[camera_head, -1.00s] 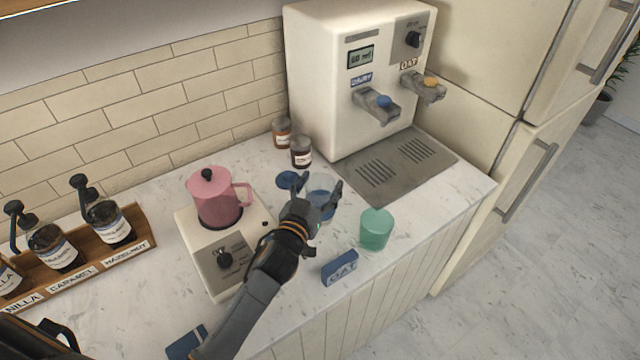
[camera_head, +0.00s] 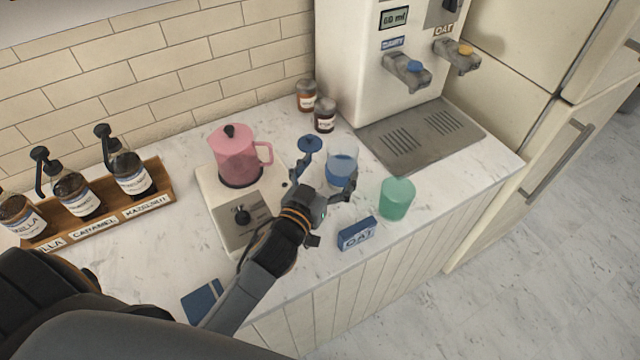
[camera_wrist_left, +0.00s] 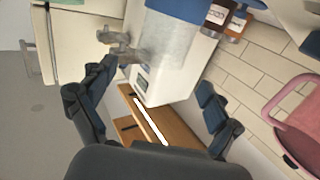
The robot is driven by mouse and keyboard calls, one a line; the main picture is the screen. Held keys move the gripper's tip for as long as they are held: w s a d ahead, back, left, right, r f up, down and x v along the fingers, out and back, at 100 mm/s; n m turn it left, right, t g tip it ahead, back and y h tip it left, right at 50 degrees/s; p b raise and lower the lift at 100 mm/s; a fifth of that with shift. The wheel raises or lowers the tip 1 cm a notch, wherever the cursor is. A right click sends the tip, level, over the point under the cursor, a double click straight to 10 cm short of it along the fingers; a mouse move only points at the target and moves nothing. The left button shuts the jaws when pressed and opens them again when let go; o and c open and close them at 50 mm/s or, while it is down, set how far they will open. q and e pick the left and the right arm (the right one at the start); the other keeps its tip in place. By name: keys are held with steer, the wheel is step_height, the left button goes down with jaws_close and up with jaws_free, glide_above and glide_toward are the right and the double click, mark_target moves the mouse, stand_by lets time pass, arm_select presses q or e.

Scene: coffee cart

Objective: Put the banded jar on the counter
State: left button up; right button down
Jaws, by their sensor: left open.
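A see-through jar (camera_head: 342,163) with a blue lower part, which I take for the banded jar, stands upright on the marble counter (camera_head: 290,322). It is between the pink pot and the green cup. My left gripper (camera_head: 326,176) is open at the near side of this jar, with its fingers apart. I cannot tell whether a finger touches it. In the left wrist view the pale clear jar (camera_wrist_left: 172,45) shows beyond the open fingers (camera_wrist_left: 158,108). My right gripper is not in view.
A pink pot (camera_head: 236,157) stands on a cream heater left of the gripper. A blue round-topped thing (camera_head: 310,143) stands close by. A green cup (camera_head: 396,198) and an OAT box (camera_head: 357,233) are at the front edge. The dispenser (camera_head: 350,60) and two brown jars are behind.

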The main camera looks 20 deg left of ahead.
arm_select(q)
steer(key=s, duration=0.5)
steer(key=shift+a+r+b, duration=0.1)
steer(key=shift+a+b, duration=0.1)
steer(key=shift+b, duration=0.2)
